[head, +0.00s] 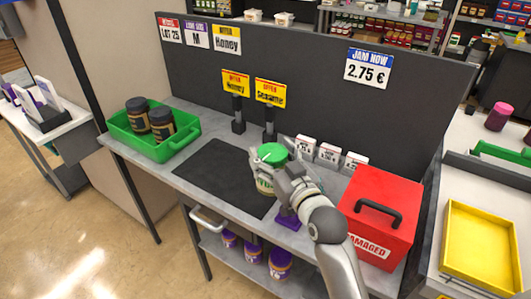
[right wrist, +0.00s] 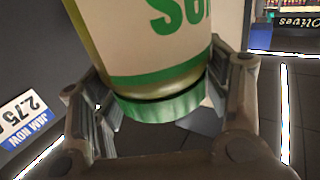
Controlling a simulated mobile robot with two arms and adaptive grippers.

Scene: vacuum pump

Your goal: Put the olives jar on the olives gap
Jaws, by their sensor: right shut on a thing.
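A jar with a green lid (head: 272,154) and a pale label is held upright above the counter, right of the black mat. In the right wrist view the jar (right wrist: 150,50) appears lid-down, with green lettering only partly visible. My right gripper (head: 272,174) is shut around the jar near its lid, one finger on each side. My left gripper is not in view. The olives gap cannot be made out in the head view.
A green tray (head: 182,150) with two dark jars stands left on the counter. The black mat (head: 215,175) is clear. A red box (head: 385,195) stands at the right, near several small white price cards (head: 329,153). A dark panel (head: 320,70) closes off the back.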

